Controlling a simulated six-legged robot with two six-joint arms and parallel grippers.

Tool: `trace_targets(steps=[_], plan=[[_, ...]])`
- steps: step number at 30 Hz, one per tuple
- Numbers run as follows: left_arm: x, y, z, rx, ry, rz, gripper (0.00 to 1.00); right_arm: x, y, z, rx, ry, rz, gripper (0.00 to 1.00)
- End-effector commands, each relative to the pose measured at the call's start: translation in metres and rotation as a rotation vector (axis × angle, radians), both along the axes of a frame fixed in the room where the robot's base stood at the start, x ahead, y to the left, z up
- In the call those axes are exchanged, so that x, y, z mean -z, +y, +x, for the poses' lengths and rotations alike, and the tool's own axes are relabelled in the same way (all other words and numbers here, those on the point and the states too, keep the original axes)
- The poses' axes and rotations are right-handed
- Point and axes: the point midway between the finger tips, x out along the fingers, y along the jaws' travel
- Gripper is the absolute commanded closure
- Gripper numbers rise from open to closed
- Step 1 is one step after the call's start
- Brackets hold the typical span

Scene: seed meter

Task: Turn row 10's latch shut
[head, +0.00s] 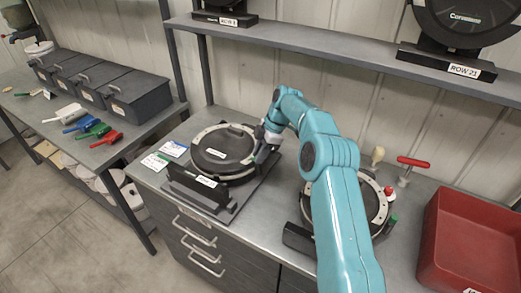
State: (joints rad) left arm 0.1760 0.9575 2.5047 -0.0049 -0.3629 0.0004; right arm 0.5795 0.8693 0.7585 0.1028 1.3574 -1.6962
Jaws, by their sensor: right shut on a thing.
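A round black seed meter (222,148) with a pale rim sits on a dark stand on the bench. A white label (207,181) is on the stand's front, too small to read surely as row 10. My right gripper (262,152) is at the meter's right edge and is shut on what appears to be its latch. The fingers and wrist mostly hide the latch, so its angle cannot be told. My left gripper is not in view.
A second meter (372,200) is partly behind my right arm. A red bin (470,240) stands at right, near a red-handled tool (412,162). Dark lidded bins (135,95) and coloured scoops (90,130) are on the left bench. A shelf (330,52) runs above.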

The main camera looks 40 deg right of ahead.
Motion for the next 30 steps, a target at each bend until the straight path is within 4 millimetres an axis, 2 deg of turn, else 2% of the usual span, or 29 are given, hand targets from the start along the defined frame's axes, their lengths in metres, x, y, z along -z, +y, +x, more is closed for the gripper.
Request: trace_targets(steps=[17, 18, 19, 20, 30], plan=[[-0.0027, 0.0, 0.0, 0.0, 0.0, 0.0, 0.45, 0.0044, 0.0021, -0.0009, -0.031, 0.008, 0.006, 1.0], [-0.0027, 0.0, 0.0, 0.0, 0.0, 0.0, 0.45, 0.0043, 0.0021, -0.0009, -0.031, 0.009, 0.005, 0.63], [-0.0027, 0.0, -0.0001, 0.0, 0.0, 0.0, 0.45, 0.0041, 0.0019, -0.0009, -0.031, 0.009, 0.005, 0.53], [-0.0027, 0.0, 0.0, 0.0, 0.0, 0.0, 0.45, 0.0039, 0.0018, -0.0008, -0.03, 0.008, 0.004, 0.5], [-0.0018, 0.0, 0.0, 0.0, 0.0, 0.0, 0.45, -0.0024, -0.0016, -0.0007, -0.027, 0.002, 0.0, 0.5]])
